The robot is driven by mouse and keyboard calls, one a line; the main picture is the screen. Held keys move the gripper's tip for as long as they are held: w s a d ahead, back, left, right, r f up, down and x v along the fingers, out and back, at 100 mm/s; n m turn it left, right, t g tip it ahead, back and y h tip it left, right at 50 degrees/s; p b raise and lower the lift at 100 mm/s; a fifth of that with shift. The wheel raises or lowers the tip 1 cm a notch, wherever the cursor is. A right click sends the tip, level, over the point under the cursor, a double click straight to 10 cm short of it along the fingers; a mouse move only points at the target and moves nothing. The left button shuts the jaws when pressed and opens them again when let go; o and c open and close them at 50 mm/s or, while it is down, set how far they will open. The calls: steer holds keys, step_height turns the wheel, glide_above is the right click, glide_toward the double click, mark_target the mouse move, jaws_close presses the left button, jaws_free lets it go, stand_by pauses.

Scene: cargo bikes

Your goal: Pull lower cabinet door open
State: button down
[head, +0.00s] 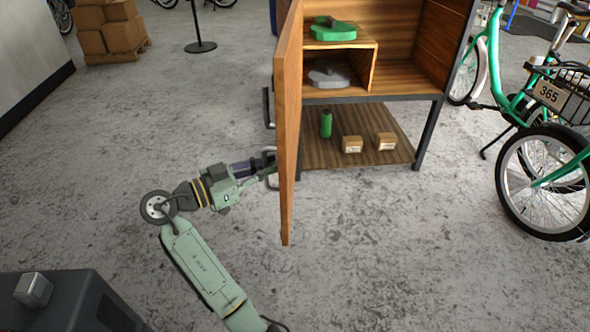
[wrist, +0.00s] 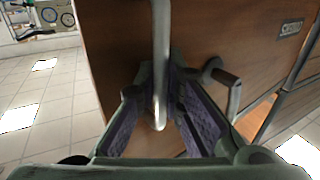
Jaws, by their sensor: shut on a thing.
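The wooden cabinet door (head: 287,130) stands swung out from the cabinet (head: 443,97), seen nearly edge-on in the head view. A metal bar handle (head: 272,153) is on its left face. My gripper (head: 268,168) reaches this handle from the left. In the wrist view, my gripper (wrist: 163,105) has its purple-padded fingers on both sides of the handle (wrist: 161,45) and is shut on it. In the head view the fingertips are partly hidden by the handle and door.
The cabinet holds a green item (head: 333,30) and a grey item (head: 328,75). A green bicycle (head: 545,175) is at the right.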

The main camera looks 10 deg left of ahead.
steer(key=a+m+g+h, duration=0.1)
steer(key=a, duration=0.6)
steer(key=shift+s+a+f+g, duration=0.15)
steer(key=shift+s+a+g, duration=0.1)
steer(key=shift+s+g, duration=0.05)
steer(key=c, duration=2)
jaws_free()
steer(key=shift+o, duration=0.2)
steer(key=v, duration=1.2)
